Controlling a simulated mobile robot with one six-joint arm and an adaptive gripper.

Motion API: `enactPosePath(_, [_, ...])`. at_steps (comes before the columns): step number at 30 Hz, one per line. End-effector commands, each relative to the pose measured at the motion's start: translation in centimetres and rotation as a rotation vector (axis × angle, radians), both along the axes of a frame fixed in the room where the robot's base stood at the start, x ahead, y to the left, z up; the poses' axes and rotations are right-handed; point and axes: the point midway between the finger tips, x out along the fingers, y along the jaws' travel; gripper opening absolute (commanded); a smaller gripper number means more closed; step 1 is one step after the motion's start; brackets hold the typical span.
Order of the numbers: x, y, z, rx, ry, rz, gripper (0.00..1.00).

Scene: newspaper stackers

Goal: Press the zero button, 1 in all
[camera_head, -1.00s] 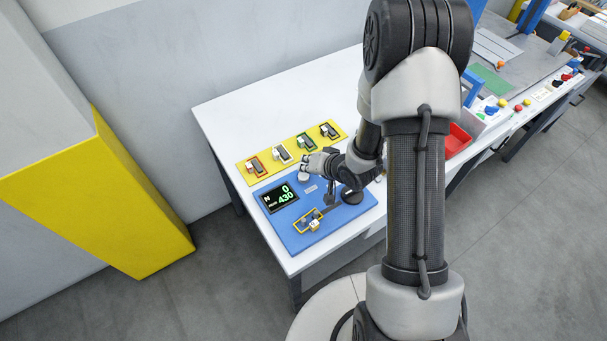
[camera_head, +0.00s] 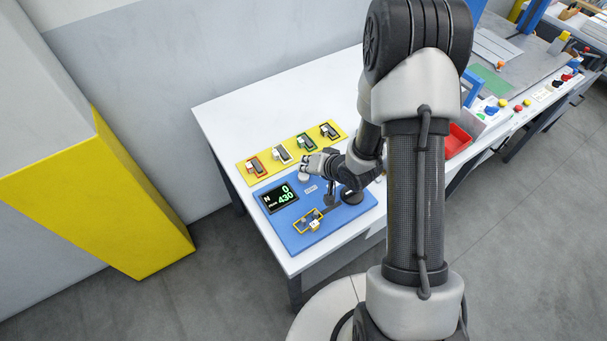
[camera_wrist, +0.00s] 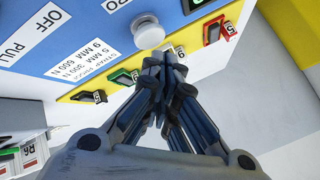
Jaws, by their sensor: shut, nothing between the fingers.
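The zero button is a white round knob (camera_wrist: 148,33) on the blue panel in the wrist view, beside a label partly cut off and ending in "RO". In the head view the white button (camera_head: 303,178) sits on the blue panel (camera_head: 345,215), just right of the display. My gripper (camera_wrist: 158,60) is shut and empty, its fingertips close to the button in the wrist view. Whether they touch it I cannot tell. In the head view my gripper (camera_head: 306,168) is small and hangs over the panel's upper edge by the button.
The display (camera_head: 280,196) reads N, 0 and 430. A yellow strip (camera_head: 243,170) with several colour-framed pieces lies behind the panel. A yellow-framed fixture (camera_head: 308,221) and a dark round part (camera_head: 352,196) are on the panel. A red bin (camera_head: 457,141) stands to the right.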

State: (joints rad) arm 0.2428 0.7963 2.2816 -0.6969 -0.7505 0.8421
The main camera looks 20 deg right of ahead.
Motion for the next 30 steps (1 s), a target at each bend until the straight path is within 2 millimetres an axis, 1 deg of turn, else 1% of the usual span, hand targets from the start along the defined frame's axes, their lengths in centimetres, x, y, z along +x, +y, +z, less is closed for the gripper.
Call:
enactPosePath(5, [0.0, 0.0, -0.73, 0.0, 0.0, 0.0, 0.0])
enactPosePath(16, [0.01, 0.0, -0.71, 0.0, 0.0, 0.0, 0.0])
enactPosePath(30, [0.01, 0.0, -1.27, 0.0, 0.0, 0.0, 0.0])
